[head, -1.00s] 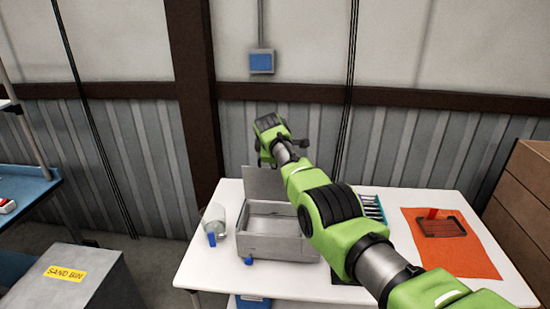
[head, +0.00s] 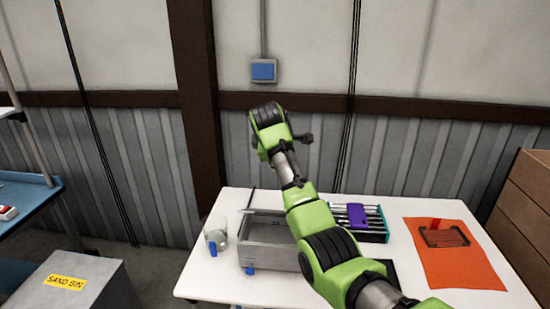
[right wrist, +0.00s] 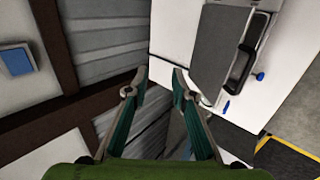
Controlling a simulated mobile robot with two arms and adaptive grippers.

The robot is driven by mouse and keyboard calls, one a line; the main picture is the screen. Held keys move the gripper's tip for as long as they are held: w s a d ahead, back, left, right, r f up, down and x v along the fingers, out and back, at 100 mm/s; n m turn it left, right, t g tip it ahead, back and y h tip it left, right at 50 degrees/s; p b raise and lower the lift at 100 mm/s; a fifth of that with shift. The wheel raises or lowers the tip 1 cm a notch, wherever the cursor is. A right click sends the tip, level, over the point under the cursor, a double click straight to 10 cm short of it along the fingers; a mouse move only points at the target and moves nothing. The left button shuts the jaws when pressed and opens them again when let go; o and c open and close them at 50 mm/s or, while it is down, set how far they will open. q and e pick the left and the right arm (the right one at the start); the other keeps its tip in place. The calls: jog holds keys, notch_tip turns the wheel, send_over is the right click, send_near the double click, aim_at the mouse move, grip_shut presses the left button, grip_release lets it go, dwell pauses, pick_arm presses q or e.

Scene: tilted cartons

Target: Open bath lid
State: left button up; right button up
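The bath is a grey metal box (head: 272,255) on the white table in the head view, with a blue tap at its front left. Its interior shows partly. Its lid (head: 262,212) appears low and nearly edge-on; I cannot tell its exact angle. In the right wrist view the grey lid (right wrist: 221,45) shows broad-side with a black handle (right wrist: 240,72). My right gripper (right wrist: 158,82) is open and empty, high above and behind the bath, apart from the lid. My right arm hides the bath's right side in the head view. My left gripper is not in view.
A glass beaker (head: 217,236) stands left of the bath. A rack (head: 376,230) with a purple object (head: 357,216) is right of it. An orange mat (head: 460,275) holds a dark wire basket (head: 443,237). A sand bin (head: 75,287) is lower left. The wall is close behind.

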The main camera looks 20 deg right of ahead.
jog(key=shift+v, duration=1.15)
